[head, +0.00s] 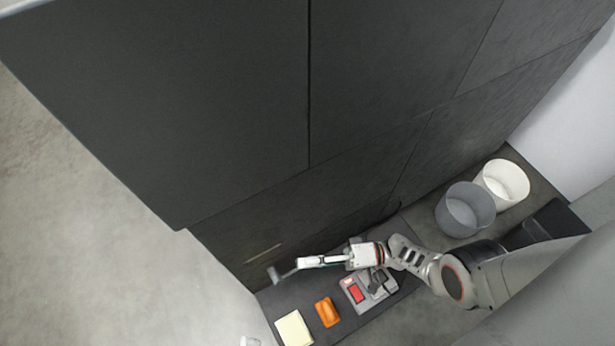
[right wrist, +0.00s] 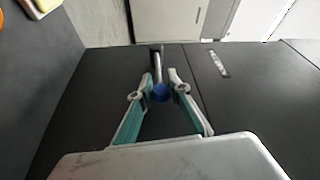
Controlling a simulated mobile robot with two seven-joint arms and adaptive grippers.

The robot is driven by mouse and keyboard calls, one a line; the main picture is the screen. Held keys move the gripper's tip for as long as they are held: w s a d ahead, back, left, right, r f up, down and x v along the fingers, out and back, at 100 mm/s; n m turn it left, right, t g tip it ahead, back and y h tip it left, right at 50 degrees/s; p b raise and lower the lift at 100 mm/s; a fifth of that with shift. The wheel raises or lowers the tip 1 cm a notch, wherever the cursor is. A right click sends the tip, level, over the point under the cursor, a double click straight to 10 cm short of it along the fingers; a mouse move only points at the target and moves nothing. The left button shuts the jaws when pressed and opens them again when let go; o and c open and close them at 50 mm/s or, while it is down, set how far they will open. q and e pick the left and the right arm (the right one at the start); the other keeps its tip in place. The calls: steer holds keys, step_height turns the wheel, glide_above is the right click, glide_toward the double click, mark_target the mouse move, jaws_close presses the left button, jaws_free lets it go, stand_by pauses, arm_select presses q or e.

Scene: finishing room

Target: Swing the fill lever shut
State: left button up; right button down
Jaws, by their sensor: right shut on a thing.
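The fill lever shows in the right wrist view as a pale rod (right wrist: 157,68) with a dark far end and a blue near end (right wrist: 160,92). My right gripper (right wrist: 162,82) has its two fingers on either side of the blue end, shut on it. In the head view my right gripper (head: 299,264) reaches left along the dark wall, with the grey end of the lever (head: 275,274) showing just past its fingertips. The fingers and arm hide the rest of the lever there. My left gripper is not in view.
Below my right arm a dark counter holds a grey device with a red panel (head: 355,293), an orange object (head: 327,312) and a pale yellow block (head: 293,329). A grey bin (head: 465,210) and a white bin (head: 504,181) stand at the right. Dark panels (head: 250,90) rise behind.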

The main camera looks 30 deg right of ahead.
steer(key=c, duration=2.2)
jaws_free()
steer(key=shift+s+f, duration=0.15)
steer(key=shift+s, duration=0.1)
steer(key=shift+o, duration=0.3)
steer(key=shift+w, duration=0.15)
steer(key=shift+r, duration=0.25)
steer(key=shift+r, duration=4.8)
